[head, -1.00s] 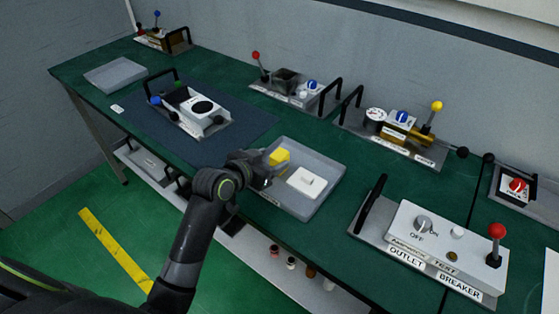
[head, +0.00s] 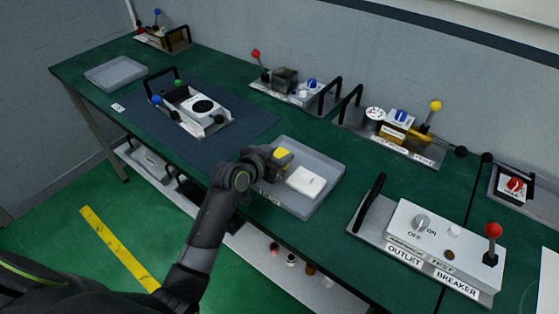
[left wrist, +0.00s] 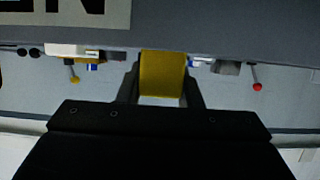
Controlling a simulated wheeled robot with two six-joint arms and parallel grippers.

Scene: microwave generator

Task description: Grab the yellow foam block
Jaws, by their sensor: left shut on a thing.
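The yellow foam block (head: 282,153) is at the left part of the grey tray (head: 325,176) in the head view. My left gripper (head: 279,156) reaches over the tray's near-left edge and is shut on the block. In the left wrist view the yellow block (left wrist: 162,74) sits between the two dark fingers of the left gripper (left wrist: 163,80). I cannot tell whether the block is touching the tray floor. My right gripper is not in view.
A white block (head: 306,182) lies in the tray just right of the gripper. The outlet breaker panel (head: 440,247) stands at the right, and a panel with a yellow-knobbed lever (head: 435,105) stands behind. A dark blue mat (head: 240,125) lies to the left.

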